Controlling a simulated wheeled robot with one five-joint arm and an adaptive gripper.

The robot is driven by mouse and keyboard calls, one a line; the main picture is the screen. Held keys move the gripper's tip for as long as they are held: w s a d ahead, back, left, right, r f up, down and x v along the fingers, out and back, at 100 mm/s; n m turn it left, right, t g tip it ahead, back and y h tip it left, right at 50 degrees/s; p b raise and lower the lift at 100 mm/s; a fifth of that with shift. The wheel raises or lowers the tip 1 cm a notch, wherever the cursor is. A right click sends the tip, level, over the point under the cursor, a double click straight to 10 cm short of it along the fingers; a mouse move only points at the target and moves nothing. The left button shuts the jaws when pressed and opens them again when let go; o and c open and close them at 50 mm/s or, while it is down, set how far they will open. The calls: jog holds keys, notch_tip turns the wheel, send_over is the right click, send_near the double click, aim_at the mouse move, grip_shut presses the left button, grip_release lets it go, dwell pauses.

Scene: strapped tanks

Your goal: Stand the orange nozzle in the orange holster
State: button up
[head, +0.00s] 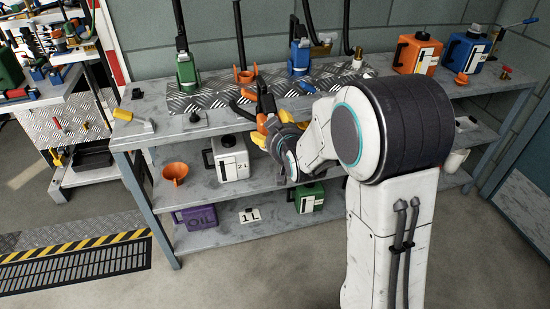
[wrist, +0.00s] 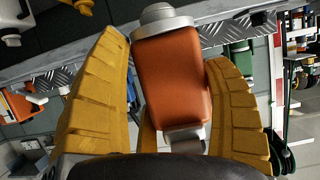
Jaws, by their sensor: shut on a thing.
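The orange nozzle (wrist: 172,78) is between the yellow fingers of my gripper (wrist: 175,105) in the wrist view. It has an orange body with a grey rounded cap at its upper end. In the head view my gripper (head: 268,138) is at the bench's front edge, and the nozzle is mostly hidden there by fingers and dark parts. The orange holster (head: 244,76) stands on the tread-plate strip at the back of the bench, beyond and slightly left of my gripper. The nozzle is outside it.
A green nozzle (head: 186,70) stands left of the orange holster and a blue nozzle (head: 300,56) right of it. Black hoses hang above the bench (head: 150,105). Orange (head: 417,54) and blue (head: 467,50) canisters stand at the right. An orange funnel (head: 175,172) sits on the shelf below.

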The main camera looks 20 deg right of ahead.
aim_at(274, 100)
jog(key=r, duration=1)
jog(key=w+r, duration=0.1)
jog(key=r, duration=0.4)
jog(key=shift+r, duration=0.25)
